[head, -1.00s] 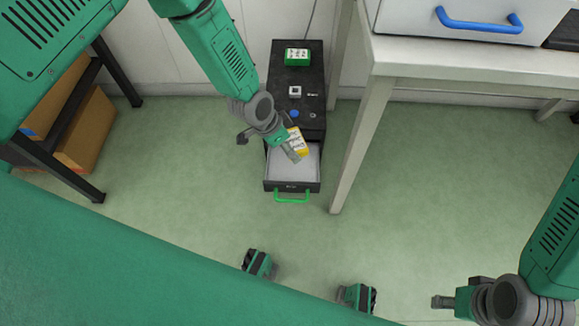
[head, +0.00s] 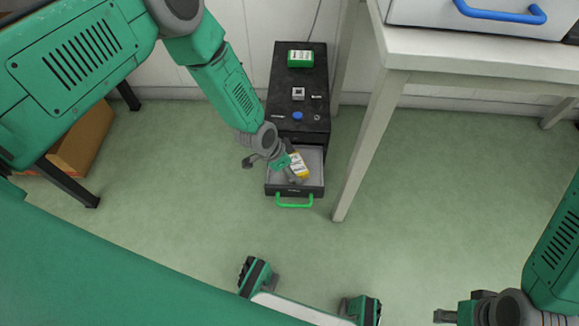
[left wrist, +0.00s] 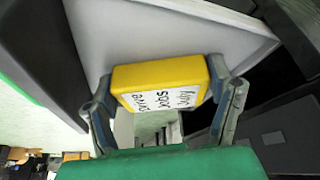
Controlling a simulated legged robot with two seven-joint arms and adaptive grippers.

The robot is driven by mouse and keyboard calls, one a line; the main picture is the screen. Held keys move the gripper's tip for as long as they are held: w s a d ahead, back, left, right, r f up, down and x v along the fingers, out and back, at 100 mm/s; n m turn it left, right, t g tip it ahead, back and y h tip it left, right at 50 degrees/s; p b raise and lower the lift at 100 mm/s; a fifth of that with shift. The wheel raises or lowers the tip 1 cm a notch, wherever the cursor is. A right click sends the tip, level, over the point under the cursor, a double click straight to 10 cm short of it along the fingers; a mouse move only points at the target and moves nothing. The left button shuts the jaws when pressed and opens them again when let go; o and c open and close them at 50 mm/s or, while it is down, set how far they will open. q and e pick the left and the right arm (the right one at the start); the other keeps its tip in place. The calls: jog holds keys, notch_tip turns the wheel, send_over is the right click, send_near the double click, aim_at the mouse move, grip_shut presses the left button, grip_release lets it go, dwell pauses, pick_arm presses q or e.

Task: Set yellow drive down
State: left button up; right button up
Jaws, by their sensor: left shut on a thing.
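The yellow drive (head: 299,165) has a white label and is held in my left gripper (head: 290,172), low over the open drawer (head: 315,160). In the left wrist view the drive (left wrist: 160,80) sits between the two fingers of my left gripper (left wrist: 165,100), label facing the camera. The pale drawer floor (left wrist: 170,35) shows behind it; I cannot tell whether the drive touches it. My right gripper (head: 445,316) is at the lower right of the head view, far from the drawer; its jaw opening is unclear.
The drawer has a green handle (head: 294,201) and belongs to a black cabinet (head: 285,80). A green block (head: 300,58), a small grey switch (head: 298,94) and a blue button (head: 297,116) are on top. A white table (head: 470,60) stands close on the right. Cardboard boxes (head: 80,145) stand left.

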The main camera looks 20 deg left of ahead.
pick_arm(q)
jog(key=shift+d+f, duration=0.1)
jog(key=o, duration=1)
jog(key=shift+d, duration=0.1)
jog(key=shift+c, duration=0.2)
jog(key=shift+a+r, duration=0.2)
jog(key=shift+r, duration=0.25)
jog(key=p+v, duration=0.5)
jog(key=v, duration=0.6)
jog(key=s+a+r+n+g+y, duration=0.1)
jog(key=s+a+n, duration=0.3)
jog(key=s, duration=0.9)
jog(key=s+a+r+n+g+y, duration=0.1)
jog(key=s+a+r+n+y, duration=0.1)
jog(key=s, duration=1)
jog(key=a+r+n, duration=0.1)
jog(key=a+n, duration=0.1)
jog(key=a, duration=0.1)
jog(key=shift+s+n, duration=0.3)
jog(key=shift+s, duration=0.1)
